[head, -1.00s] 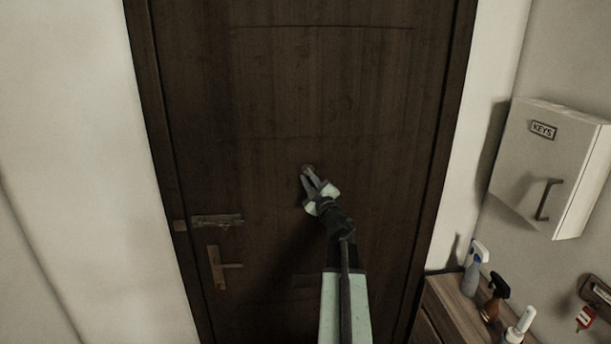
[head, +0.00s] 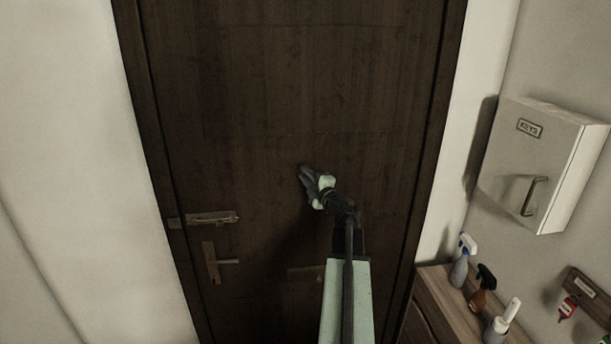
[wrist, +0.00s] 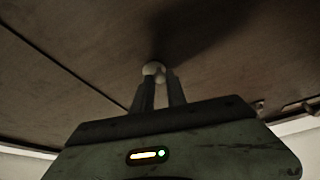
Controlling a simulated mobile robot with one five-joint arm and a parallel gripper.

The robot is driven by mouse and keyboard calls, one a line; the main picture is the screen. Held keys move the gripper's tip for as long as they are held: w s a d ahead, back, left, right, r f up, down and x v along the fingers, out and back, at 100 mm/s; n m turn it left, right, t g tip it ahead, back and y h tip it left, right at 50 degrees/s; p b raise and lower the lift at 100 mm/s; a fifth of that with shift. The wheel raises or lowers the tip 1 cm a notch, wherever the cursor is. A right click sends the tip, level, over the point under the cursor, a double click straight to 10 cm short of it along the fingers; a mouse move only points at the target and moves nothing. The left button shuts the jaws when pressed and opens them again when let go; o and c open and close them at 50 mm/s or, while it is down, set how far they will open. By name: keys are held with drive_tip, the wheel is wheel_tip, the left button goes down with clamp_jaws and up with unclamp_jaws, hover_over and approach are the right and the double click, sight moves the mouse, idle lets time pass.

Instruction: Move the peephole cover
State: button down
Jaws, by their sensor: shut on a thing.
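The peephole cover (wrist: 153,69) is a small, pale, rounded piece on the dark wooden door (head: 270,80). In the wrist view it sits at the tips of my gripper (wrist: 158,82), whose two fingers are shut on it. In the head view my gripper (head: 305,174) reaches the middle of the door, and its fingers hide most of the cover. Whether any peephole is uncovered behind it cannot be seen.
A latch (head: 212,218) and a lever handle (head: 220,262) are on the door's left side. At right are a white key box (head: 545,165), a wooden cabinet (head: 440,300) with several bottles, and a red key tag (head: 568,306).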

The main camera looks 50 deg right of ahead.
drive_tip(key=shift+d, duration=0.1)
drive_tip(key=c, duration=1.3)
unclamp_jaws()
drive_tip(key=shift+c, duration=0.2)
drive_tip(key=shift+s, duration=0.15)
drive_tip(key=v, duration=0.7)
drive_tip(key=shift+s+b, duration=0.3)
drive_tip(key=shift+b, duration=0.1)
